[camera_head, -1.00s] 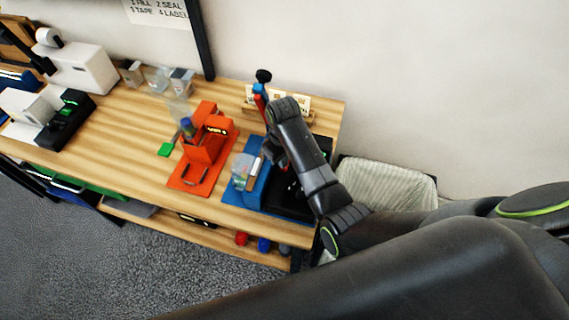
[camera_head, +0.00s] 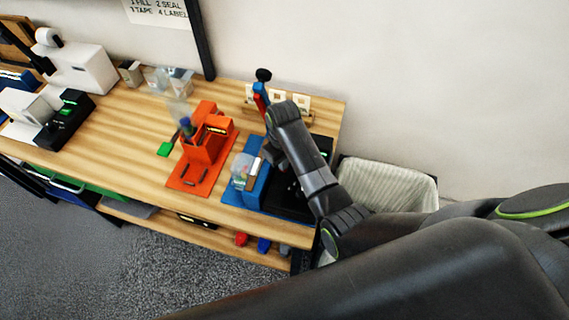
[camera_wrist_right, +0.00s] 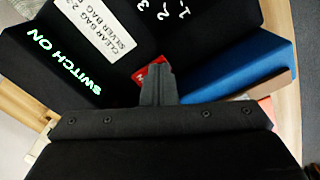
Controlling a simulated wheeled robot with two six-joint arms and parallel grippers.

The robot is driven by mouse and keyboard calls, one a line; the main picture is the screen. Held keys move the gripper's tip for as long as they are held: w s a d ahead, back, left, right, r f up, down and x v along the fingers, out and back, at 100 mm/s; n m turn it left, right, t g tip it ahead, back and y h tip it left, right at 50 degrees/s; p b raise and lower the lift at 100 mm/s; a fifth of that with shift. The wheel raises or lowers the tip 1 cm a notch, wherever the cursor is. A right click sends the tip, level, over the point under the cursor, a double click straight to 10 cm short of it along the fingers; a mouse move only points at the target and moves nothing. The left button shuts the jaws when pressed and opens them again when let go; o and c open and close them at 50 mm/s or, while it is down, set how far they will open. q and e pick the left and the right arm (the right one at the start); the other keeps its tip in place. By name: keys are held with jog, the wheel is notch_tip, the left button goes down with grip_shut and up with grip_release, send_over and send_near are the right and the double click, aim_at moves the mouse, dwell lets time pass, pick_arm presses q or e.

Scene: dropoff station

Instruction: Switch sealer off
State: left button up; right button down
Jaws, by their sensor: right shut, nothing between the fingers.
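The sealer is a black housing (camera_head: 291,200) at the right end of the wooden bench, beside a blue part (camera_head: 249,190). In the right wrist view its black panel (camera_wrist_right: 185,45) carries a white label reading "CLEAR BAG" and "SILVER BAG", and white numbers 1, 2, 3. Green glowing letters (camera_wrist_right: 67,62) read "SWITCH ON". A red switch (camera_wrist_right: 147,76) shows partly behind my fingers. My right gripper (camera_wrist_right: 158,72) is shut and empty, its tips at the red switch; contact cannot be told. It also shows over the sealer in the head view (camera_head: 270,158). My left gripper is not seen.
An orange device (camera_head: 205,150) stands left of the sealer. A clear container (camera_head: 242,167) stands on the blue part. Tools with red and blue handles (camera_head: 260,95) stand behind my right gripper. A lined bin (camera_head: 388,187) is right of the bench.

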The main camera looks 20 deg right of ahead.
jog(key=shift+s+f, duration=0.1)
jog(key=shift+s, duration=0.05)
jog(key=shift+r, duration=0.2)
jog(key=shift+w+r+p, duration=0.2)
jog(key=shift+r+p, duration=0.8)
jog(key=shift+p, duration=0.1)
jog(key=shift+r, duration=0.55)
jog(key=shift+s+r, duration=0.1)
jog(key=shift+r, duration=1.65)
